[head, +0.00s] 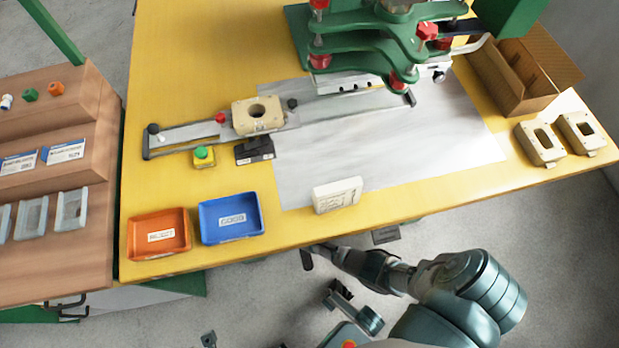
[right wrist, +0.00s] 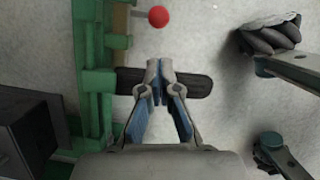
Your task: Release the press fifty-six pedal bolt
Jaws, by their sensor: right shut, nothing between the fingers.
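In the right wrist view a red ball knob (right wrist: 158,16) sits on a short rod at the green frame (right wrist: 97,100); it looks like the pedal bolt's knob, and I cannot read any marking. My right gripper (right wrist: 160,66) is shut and empty. Its fingertips are just short of the knob in the picture and apart from it. A dark bar (right wrist: 197,86) shows behind the fingertips; I cannot tell if they touch it. In the head view the right gripper (head: 325,250) is at the table's front edge, low beside it. The knob is hidden there. My left gripper is not in view.
The yellow table (head: 200,60) carries the green press (head: 350,45), an orange tray (head: 150,249), a blue tray (head: 232,237) and a white box (head: 337,194). A dark grey plate (head: 385,235) lies below the table's front edge. Open floor lies in front.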

